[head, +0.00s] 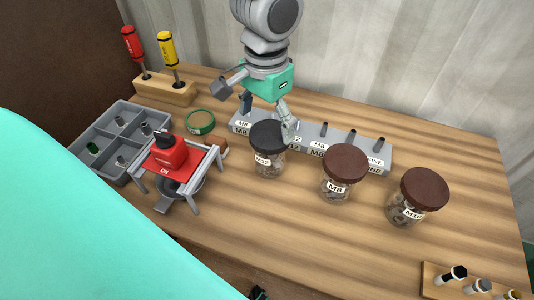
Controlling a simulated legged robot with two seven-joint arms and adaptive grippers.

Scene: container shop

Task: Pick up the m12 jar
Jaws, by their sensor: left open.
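The M12 jar (268,163) is clear, with a black lid and a white label reading M12. It stands upright on the wooden bench, left of two brown-lidded jars. My left gripper (255,111) comes down from the top of the head view, just behind and above the M12 jar. Its fingers are spread and hold nothing. One fingertip is close to the right edge of the black lid; I cannot tell whether it touches. My right gripper is not in view.
A grey labelled rack (376,163) runs behind the jars. A red-topped stand (168,165), a green-rimmed tin (200,122) and a grey divided tray (100,140) are left. The front middle bench is clear.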

